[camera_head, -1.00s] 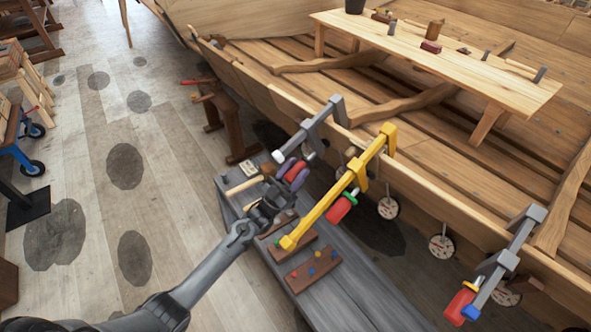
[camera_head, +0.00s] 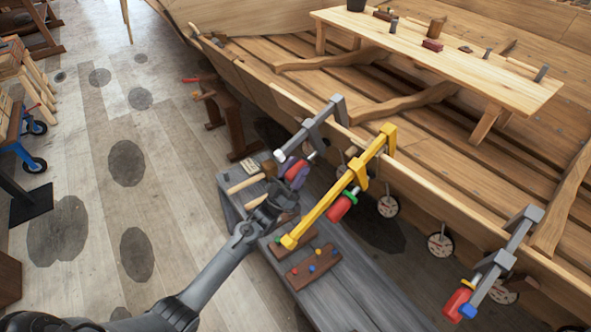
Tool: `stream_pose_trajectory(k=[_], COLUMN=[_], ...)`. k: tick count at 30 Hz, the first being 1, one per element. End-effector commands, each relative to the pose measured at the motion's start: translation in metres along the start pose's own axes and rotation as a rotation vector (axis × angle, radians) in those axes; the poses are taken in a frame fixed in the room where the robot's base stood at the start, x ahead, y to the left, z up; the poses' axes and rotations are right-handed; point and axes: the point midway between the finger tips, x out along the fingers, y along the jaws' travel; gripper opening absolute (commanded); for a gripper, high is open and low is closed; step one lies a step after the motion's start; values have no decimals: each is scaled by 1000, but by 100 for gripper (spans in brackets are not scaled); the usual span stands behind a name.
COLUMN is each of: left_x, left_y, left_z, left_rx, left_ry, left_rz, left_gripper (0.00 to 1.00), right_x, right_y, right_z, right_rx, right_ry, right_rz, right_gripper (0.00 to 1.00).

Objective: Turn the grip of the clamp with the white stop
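The clamp with the white stop (camera_head: 280,156) is a grey bar clamp (camera_head: 314,125) hooked over the hull's edge, the leftmost of three clamps. My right gripper is not in view.
A yellow clamp (camera_head: 343,195) with a red grip (camera_head: 340,208) stands close on the right. A grey and blue clamp (camera_head: 497,264) is farther right. Below is a grey bench (camera_head: 350,290) with a mallet (camera_head: 246,184) and a peg block (camera_head: 313,268).

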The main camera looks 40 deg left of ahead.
Motion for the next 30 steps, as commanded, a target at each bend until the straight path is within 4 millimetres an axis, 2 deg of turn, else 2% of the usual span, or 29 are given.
stream_pose_trajectory(k=[1,3,11,16,30], left_x=[0,0,0,-9,-84], left_y=[0,0,0,0,0], left_z=[0,0,0,0,0], left_rx=[0,0,1,1,1], left_ry=[0,0,2,1,-1], left_rz=[0,0,1,0,0], left_gripper=[56,65,65,65,65], right_x=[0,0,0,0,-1], right_y=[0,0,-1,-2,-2], right_z=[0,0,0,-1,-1], right_rx=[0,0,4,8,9], right_ry=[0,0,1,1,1], right_rz=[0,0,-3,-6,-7], right_gripper=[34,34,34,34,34])
